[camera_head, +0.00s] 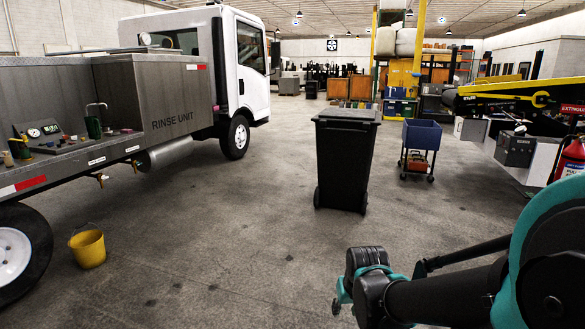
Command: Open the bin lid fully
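A black wheeled bin (343,165) stands upright on the floor near the middle of the head view. Its lid (347,115) lies flat and closed on top. My gripper (340,304) is low in the front, at the end of my arm on the right. It is well apart from the bin and nearer to me. The fingers are mostly hidden behind my wrist, so I cannot tell whether they are open or shut.
A truck (150,80) marked RINSE UNIT stands on the left, with a yellow bucket (87,247) beside it. A blue cart (421,141) stands right of the bin. A yellow and black belt loader (520,97) is farther right. The floor before the bin is clear.

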